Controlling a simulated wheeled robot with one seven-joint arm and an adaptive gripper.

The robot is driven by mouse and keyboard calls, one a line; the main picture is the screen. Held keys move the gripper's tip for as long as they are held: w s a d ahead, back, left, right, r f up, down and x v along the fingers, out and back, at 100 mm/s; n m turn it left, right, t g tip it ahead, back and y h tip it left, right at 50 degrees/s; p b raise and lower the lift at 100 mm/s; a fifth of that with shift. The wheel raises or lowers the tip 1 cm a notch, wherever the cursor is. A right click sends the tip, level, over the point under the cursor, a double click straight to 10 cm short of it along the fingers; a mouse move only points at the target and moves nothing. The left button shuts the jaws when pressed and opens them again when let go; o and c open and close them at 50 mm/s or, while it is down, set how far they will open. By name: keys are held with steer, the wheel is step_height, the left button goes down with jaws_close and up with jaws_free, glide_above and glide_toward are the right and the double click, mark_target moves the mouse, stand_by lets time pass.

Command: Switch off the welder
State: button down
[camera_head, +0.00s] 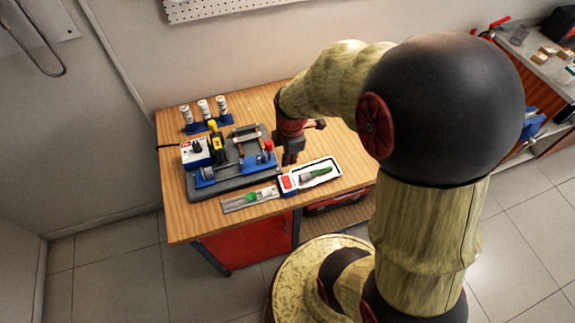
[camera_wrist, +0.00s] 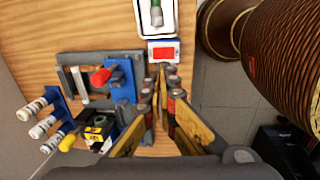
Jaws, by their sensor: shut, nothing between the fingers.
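The welder, as I take it, is the bench machine with a dark grey base (camera_head: 236,182), blue clamps and a red knob (camera_head: 269,145). At its left is a white and blue box (camera_head: 196,151) with a black knob. A small white and blue box with a red switch face (camera_head: 289,183) sits at the table's front edge; it also shows in the wrist view (camera_wrist: 163,52). I cannot tell the switch's position. My gripper (camera_head: 290,161) is shut and empty, pointing down; in the wrist view its fingertips (camera_wrist: 162,70) are close beside the red-faced box. Contact is unclear.
A white tray (camera_head: 338,171) holding a green-handled tool lies right of the red-faced box. A flat grey strip (camera_head: 236,203) with a green item lies left of it. Several white cylinders (camera_head: 204,108) stand in a blue rack at the back left. The table's right back is bare.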

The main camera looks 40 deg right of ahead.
mark_target(286, 180)
steer(key=f, duration=0.4)
steer(key=w+f+b, duration=0.1)
steer(key=f, duration=0.7)
steer(key=shift+w+d+f, duration=0.2)
steer(key=shift+w+f, duration=0.1)
steer(key=shift+f, duration=0.1)
steer(key=shift+w+f+b, duration=0.15)
steer(key=shift+f+b, duration=0.25)
steer(key=shift+b, duration=0.05)
steer(key=shift+s+r, duration=0.1)
steer(key=shift+s, duration=0.1)
steer(key=shift+s+a, duration=0.2)
steer(key=shift+s, duration=0.4)
steer(key=shift+r+p, duration=0.1)
steer(key=shift+p, duration=0.25)
